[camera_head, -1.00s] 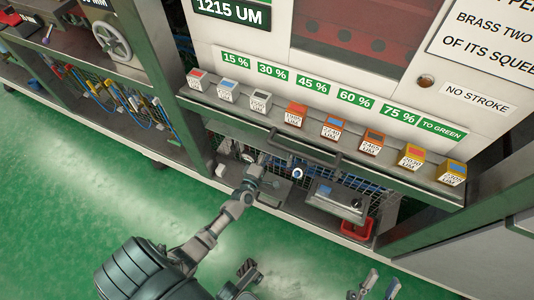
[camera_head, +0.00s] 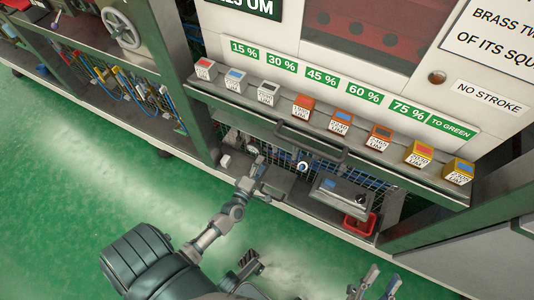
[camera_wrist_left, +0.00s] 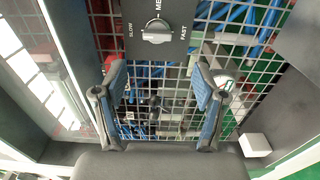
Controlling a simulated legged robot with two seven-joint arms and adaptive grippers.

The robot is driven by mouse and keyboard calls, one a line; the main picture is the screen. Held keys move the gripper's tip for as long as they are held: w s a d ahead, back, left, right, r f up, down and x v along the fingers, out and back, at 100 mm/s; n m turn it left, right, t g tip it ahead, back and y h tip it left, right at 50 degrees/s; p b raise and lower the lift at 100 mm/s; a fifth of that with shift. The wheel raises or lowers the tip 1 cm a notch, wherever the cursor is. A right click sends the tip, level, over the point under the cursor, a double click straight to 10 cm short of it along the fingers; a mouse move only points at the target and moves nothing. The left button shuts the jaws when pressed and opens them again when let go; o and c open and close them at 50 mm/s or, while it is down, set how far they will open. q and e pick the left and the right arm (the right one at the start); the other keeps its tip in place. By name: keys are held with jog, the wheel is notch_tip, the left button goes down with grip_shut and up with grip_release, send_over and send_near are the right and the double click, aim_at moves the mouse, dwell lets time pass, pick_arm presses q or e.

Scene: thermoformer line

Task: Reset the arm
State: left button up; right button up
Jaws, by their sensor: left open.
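My left arm reaches in from the lower left in the head view. Its gripper (camera_head: 252,180) is at the lower front of the machine, below the ledge and close to the wire mesh. In the left wrist view the left gripper (camera_wrist_left: 160,92) has its two blue-padded fingers wide apart, with nothing between them but the mesh behind. A speed knob (camera_wrist_left: 157,31) marked SLOW and FAST is just beyond the fingertips. My right gripper (camera_head: 379,284) shows at the bottom edge of the head view, its fingers apart and empty, away from the machine.
A ledge (camera_head: 330,138) carries a row of several labelled blocks above the left gripper. A black handle (camera_head: 311,143), a metal box (camera_head: 341,195) and a red bin (camera_head: 358,224) are to its right. A white cube (camera_head: 225,161) is to its left. The green floor (camera_head: 70,200) is clear.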

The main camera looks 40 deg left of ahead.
pick_arm(q)
jog(key=shift+v, duration=1.15)
jog(key=shift+a, duration=0.1)
